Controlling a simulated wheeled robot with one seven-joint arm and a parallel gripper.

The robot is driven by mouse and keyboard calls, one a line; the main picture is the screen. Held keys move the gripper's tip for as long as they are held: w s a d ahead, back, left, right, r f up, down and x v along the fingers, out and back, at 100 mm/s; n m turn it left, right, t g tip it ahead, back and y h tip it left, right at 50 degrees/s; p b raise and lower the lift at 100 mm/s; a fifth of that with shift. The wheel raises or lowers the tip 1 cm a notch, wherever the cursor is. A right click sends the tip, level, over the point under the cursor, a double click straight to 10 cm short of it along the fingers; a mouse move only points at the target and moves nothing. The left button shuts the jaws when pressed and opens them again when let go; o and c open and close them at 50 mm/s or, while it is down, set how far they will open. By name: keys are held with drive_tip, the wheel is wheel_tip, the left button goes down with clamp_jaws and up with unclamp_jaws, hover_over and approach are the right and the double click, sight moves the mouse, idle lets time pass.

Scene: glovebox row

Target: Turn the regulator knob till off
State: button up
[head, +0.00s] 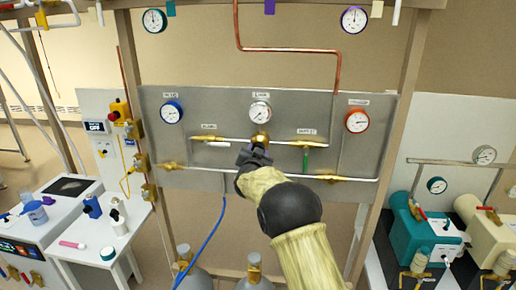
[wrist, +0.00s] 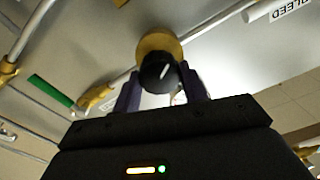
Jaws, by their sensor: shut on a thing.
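The regulator knob is a black round knob with a white mark (wrist: 160,72) on a brass body (wrist: 158,42), seen in the wrist view. In the head view the brass regulator body (head: 260,140) sits at the middle of the grey panel, below a white-faced gauge (head: 260,111); the knob itself is hidden there by my gripper. My gripper (head: 254,154) reaches up to it from below. In the wrist view my two dark fingers (wrist: 161,92) stand on either side of the knob and are shut on it. The white mark slants up to the right.
The grey panel (head: 215,97) carries pipes, brass valves, a blue gauge (head: 172,112) and a red gauge (head: 357,120). A green valve handle (wrist: 50,91) is nearby. Gas cylinders (head: 255,272) stand below. A white bench (head: 85,236) is at left, teal pump (head: 420,236) at right.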

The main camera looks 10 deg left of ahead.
drive_tip(key=shift+f+n+p, duration=0.2)
drive_tip(key=shift+n+p, duration=0.3)
drive_tip(key=shift+n, duration=0.9)
drive_tip(key=o, duration=1)
drive_tip(key=shift+c, duration=0.2)
drive_tip(key=shift+r, duration=0.1)
drive_tip(key=shift+s, duration=0.1)
drive_tip(key=s+b, duration=0.6)
drive_tip(key=s, duration=1.1)
drive_tip(key=shift+a, duration=0.35)
drive_tip(key=shift+s, duration=0.1)
